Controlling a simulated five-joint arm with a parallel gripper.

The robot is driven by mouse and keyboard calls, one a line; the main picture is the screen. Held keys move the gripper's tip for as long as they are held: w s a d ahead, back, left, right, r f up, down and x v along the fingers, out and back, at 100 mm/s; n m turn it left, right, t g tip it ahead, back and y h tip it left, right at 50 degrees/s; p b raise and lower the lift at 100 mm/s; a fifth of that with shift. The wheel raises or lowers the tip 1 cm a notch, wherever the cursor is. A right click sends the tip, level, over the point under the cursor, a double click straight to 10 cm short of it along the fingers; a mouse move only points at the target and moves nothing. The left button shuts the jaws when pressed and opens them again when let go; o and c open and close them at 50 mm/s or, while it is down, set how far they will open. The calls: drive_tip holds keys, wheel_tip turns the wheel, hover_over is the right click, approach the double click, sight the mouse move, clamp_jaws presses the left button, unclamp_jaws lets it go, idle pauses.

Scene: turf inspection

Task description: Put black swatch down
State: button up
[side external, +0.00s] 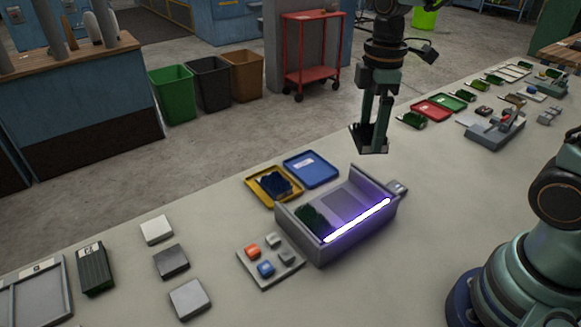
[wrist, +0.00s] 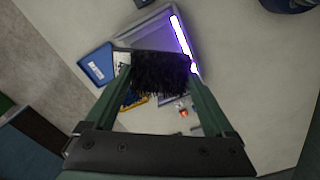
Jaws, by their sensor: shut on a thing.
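My gripper (side external: 372,126) is shut on the black swatch (side external: 369,140), a dark, fuzzy piece, and holds it in the air behind the lit box in the side view. In the wrist view the black swatch (wrist: 162,73) hangs between the fingertips and hides part of the bench behind it. The grey inspection box (side external: 320,248) has a glowing violet-white light bar (side external: 358,220) and a dark green swatch (side external: 312,219) inside. An empty-looking blue tray (side external: 318,176) with a white label lies beside a yellow tray (side external: 256,184) holding a dark blue swatch (side external: 280,183).
A button panel (side external: 270,274) with orange and blue buttons stands in front of the box. Several grey blocks (side external: 171,262) lie at the left. Red (side external: 432,113) and green trays (side external: 457,101) and a grey fixture (side external: 497,131) stand far right. Bench between is clear.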

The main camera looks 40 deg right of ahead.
drive_tip(key=m, duration=0.2)
drive_tip(key=f+m, duration=0.1)
drive_tip(key=m, duration=0.4)
drive_tip(key=shift+s+d+f, duration=0.15)
drive_tip(key=shift+s+d, duration=0.2)
drive_tip(key=shift+d, duration=0.05)
drive_tip(key=m, duration=0.4)
drive_tip(key=shift+s+d+f, duration=0.15)
drive_tip(key=shift+d+f, duration=0.05)
drive_tip(key=shift+f, duration=0.15)
drive_tip(key=shift+d+m, duration=0.25)
drive_tip(key=shift+m, duration=0.15)
drive_tip(key=s+d+r+m, duration=0.1)
drive_tip(key=d+m, duration=0.8)
drive_tip(key=d, duration=0.4)
drive_tip(key=r+m, duration=0.1)
drive_tip(key=m, duration=0.8)
hover_over(445, 186)
wheel_tip(445, 186, down, 19)
drive_tip(key=shift+f, duration=0.1)
drive_tip(key=shift+f, duration=0.15)
drive_tip(key=o, duration=1.1)
drive_tip(key=shift+o, duration=0.2)
